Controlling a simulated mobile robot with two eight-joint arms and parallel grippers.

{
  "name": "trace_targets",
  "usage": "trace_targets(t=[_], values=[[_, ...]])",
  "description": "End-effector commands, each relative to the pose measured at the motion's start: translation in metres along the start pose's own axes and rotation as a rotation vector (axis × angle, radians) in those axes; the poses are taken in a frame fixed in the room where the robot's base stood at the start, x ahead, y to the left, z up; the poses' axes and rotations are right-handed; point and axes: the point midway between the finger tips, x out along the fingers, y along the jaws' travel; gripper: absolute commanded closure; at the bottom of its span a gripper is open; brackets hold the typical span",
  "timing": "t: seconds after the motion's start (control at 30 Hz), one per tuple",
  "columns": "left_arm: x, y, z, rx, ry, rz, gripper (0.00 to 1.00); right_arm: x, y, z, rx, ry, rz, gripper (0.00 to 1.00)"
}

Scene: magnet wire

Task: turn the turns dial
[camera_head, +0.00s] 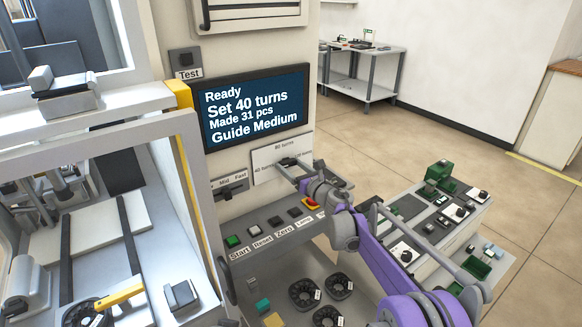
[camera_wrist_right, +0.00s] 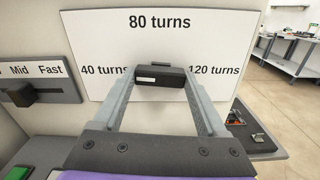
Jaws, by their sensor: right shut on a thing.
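The turns dial is a dark knob (camera_wrist_right: 160,76) in front of a white plate (camera_wrist_right: 200,25) marked 40 turns at left, 80 turns at top and 120 turns at right. My right gripper (camera_wrist_right: 160,82) has a finger on each side of the knob and is shut on it. In the head view my right gripper (camera_head: 290,168) reaches the plate (camera_head: 262,160) and hides much of the dial. A white line marks the left part of the knob's front. The screen (camera_head: 254,106) reads Ready, Set 40 turns, Made 31 pcs, Guide Medium. My left gripper is not in view.
A slide switch (camera_head: 228,190) marked Mid and Fast is left of the plate. Below are a green Start button (camera_head: 233,241), dark buttons and a red stop button (camera_head: 311,202). Several round black fan-like parts (camera_head: 305,292) lie below. A bench (camera_head: 430,215) with parts stands at right.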

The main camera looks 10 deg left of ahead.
Motion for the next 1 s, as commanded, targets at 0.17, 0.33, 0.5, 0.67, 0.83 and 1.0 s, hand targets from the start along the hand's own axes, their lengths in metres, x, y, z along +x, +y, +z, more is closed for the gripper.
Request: trace_targets(t=[0.17, 0.33, 0.5, 0.67, 0.83, 1.0], values=[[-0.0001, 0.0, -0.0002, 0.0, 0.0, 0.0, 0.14, 0.0002, -0.0003, 0.0005, -0.066, -0.001, -0.001, 0.81], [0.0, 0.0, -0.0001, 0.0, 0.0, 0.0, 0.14, 0.0002, -0.0004, 0.0004, -0.098, -0.001, -0.001, 0.81], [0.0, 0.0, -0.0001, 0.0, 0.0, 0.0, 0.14, 0.0001, -0.0004, 0.0004, -0.108, 0.0, -0.001, 0.8], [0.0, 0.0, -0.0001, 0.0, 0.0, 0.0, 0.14, 0.0001, -0.0004, 0.0003, -0.109, 0.0, -0.001, 0.81], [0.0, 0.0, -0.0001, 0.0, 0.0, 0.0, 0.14, 0.0, -0.0005, 0.0001, -0.109, 0.0, -0.001, 0.16], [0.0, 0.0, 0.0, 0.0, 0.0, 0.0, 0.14, 0.0, -0.0004, 0.0001, -0.107, 0.0, -0.001, 0.0]])
